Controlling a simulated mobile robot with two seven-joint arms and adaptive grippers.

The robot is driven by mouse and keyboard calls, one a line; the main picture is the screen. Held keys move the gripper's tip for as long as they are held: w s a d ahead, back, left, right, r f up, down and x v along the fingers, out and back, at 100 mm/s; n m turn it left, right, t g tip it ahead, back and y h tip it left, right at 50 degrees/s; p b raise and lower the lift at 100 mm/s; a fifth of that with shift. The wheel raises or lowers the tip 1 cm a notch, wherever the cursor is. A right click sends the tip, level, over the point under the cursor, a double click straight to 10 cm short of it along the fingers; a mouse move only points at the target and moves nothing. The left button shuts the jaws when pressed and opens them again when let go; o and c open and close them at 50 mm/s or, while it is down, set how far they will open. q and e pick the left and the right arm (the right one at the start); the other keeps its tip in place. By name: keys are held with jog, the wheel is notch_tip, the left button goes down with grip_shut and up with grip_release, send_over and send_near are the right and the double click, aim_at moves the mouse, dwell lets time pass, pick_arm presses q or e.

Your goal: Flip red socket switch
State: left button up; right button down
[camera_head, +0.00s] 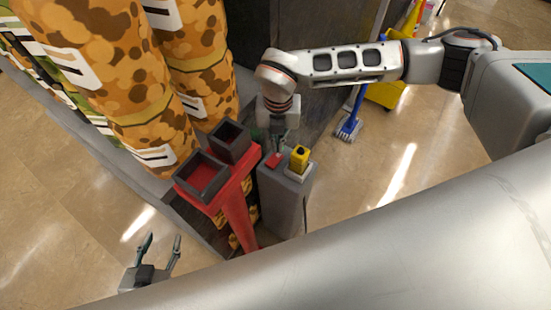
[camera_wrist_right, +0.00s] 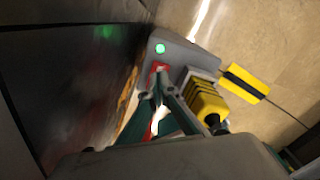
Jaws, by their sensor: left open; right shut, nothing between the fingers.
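The red socket switch (camera_head: 273,160) sits on top of a grey socket box (camera_head: 284,200). In the right wrist view the red switch (camera_wrist_right: 157,70) shows just beyond the fingertips, beside a lit green lamp (camera_wrist_right: 160,48). My right gripper (camera_head: 271,146) is shut and empty, pointing down at the switch; in the right wrist view its tips (camera_wrist_right: 157,95) overlap the switch's near edge. I cannot tell if they touch, and they partly hide the switch. My left gripper (camera_head: 160,254) is open and empty at the lower left, far from the box.
A yellow plug (camera_head: 299,157) stands on the box right beside the switch. A red stand with dark open boxes (camera_head: 203,178) is on the left. Large camouflage-patterned cylinders (camera_head: 110,75) stand behind it. A dark wall is close behind my right gripper. Floor to the right is mostly clear.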

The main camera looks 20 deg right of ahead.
aim_at(278, 156)
jog(key=shift+r+p, duration=1.25)
jog(key=shift+r, duration=0.6)
pick_arm(q)
jog(key=shift+t, duration=0.3)
jog(key=r, duration=0.1)
jog(key=w+r, duration=0.1)
jog(key=r, duration=0.2)
jog(key=shift+w+r, duration=0.15)
jog(key=shift+w, duration=0.1)
pick_arm(e)
jog(key=shift+f, duration=0.1)
